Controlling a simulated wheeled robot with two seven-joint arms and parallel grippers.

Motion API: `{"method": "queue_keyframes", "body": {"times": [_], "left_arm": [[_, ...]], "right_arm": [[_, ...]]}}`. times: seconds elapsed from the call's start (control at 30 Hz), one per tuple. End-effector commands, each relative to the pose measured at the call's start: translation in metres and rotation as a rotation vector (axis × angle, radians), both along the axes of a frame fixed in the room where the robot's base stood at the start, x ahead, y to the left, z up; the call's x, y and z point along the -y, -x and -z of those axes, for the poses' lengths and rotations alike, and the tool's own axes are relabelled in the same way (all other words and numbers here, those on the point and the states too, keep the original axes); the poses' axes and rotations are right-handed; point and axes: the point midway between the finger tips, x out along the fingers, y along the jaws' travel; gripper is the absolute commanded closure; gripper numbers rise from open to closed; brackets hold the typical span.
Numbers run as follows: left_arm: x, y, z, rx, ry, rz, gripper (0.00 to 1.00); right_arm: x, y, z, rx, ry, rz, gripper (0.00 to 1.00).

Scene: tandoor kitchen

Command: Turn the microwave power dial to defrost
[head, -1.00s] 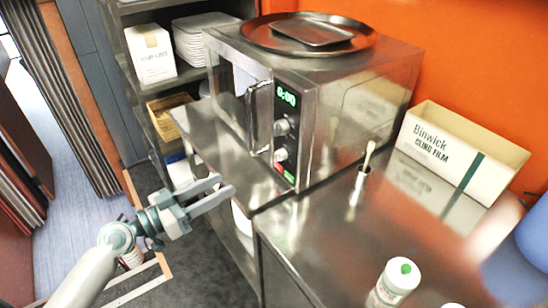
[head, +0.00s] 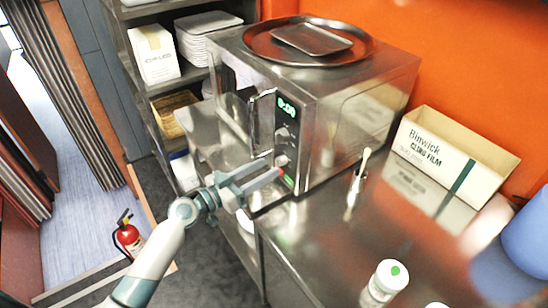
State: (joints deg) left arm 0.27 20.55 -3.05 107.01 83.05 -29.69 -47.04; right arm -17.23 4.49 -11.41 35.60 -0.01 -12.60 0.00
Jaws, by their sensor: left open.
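The steel microwave (head: 345,120) stands on the steel counter, its front facing left. Its control panel has a green lit display (head: 287,107). An upper dial (head: 284,134) sits below the display, and a lower dial (head: 282,160) sits beneath that, close to the fingertips. The dial markings are too small to read. My left gripper (head: 270,166) is open and empty, with its fingers pointing at the lower part of the panel. I cannot tell whether it touches the lower dial. My right gripper is not in view.
The microwave's door handle (head: 254,122) stands out beside the panel. A round tray (head: 262,45) lies on top. A fire extinguisher (head: 129,238) stands on the floor.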

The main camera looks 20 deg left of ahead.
Motion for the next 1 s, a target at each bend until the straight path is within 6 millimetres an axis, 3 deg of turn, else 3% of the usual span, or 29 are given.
{"method": "queue_keyframes", "body": {"times": [0.3,0.7,0.9,1.0], "left_arm": [[0.021,-0.03,-0.001,0.0,0.001,0.001,0.57],[0.024,-0.034,0.0,-0.001,0.0,0.001,0.57],[0.024,-0.034,0.0,-0.001,0.0,0.001,0.98],[0.024,-0.034,0.0,0.0,0.0,0.0,0.98]], "right_arm": [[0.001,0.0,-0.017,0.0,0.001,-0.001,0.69],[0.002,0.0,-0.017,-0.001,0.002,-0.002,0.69],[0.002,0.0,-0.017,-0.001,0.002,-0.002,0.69],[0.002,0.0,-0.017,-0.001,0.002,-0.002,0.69]]}}
